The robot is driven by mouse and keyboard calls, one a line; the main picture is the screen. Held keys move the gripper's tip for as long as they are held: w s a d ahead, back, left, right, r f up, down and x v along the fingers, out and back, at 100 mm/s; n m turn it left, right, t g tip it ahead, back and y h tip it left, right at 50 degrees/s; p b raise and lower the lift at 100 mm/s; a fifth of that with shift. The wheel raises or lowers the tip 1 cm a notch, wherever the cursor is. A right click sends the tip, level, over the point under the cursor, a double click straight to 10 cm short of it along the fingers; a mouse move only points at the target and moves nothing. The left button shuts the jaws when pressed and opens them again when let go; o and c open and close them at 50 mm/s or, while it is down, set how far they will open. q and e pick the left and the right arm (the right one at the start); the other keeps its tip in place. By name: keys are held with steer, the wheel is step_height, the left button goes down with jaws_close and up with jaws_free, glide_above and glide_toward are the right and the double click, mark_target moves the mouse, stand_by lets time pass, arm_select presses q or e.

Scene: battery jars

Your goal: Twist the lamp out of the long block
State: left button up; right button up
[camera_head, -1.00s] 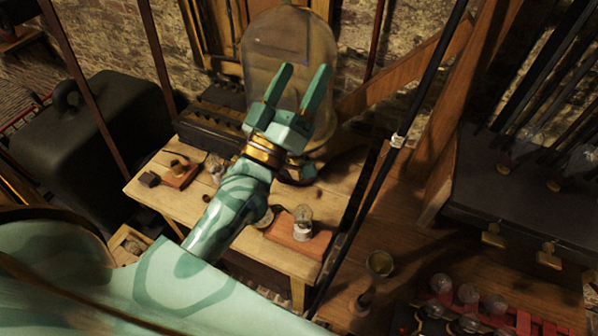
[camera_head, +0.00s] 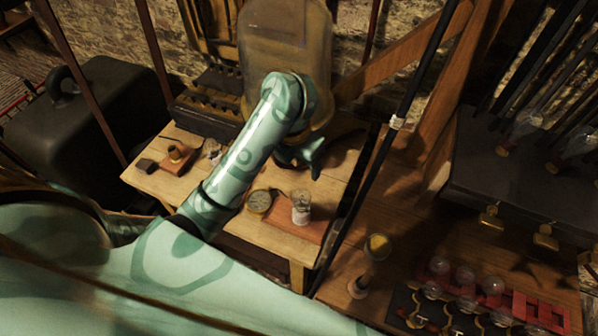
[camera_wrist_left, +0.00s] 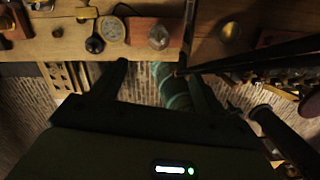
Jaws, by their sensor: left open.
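The lamp (camera_head: 301,209), a small clear glass bulb on a pale base, stands upright on the reddish long block (camera_head: 318,232) near the table's front right. In the left wrist view the lamp (camera_wrist_left: 158,38) shows from above on the long block (camera_wrist_left: 137,33), beyond my fingertips. My left gripper (camera_wrist_left: 159,70) is open, its two dark fingers spread with nothing held between them. It is apart from the lamp. My right gripper is not in view.
A round gauge (camera_head: 259,201) lies just left of the lamp. A large glass jar (camera_head: 284,40) stands at the back. A thin dark pole (camera_head: 362,190) rises right of the table, with a goblet (camera_head: 377,246) beyond it. Small blocks (camera_head: 178,157) lie at the table's left.

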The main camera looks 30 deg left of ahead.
mark_target(301, 192)
arm_select(q)
steer(key=f+b, duration=0.3)
steer(key=f, duration=0.2)
steer(key=w+f+b, duration=0.1)
steer(key=f+b, duration=0.2)
steer(key=f, duration=0.2)
steer(key=f+b, duration=0.3)
steer(key=f, duration=0.2)
steer(key=shift+w+d+f+b, duration=0.1)
steer(key=shift+w+f+b, duration=0.2)
steer(key=shift+w+f, duration=0.1)
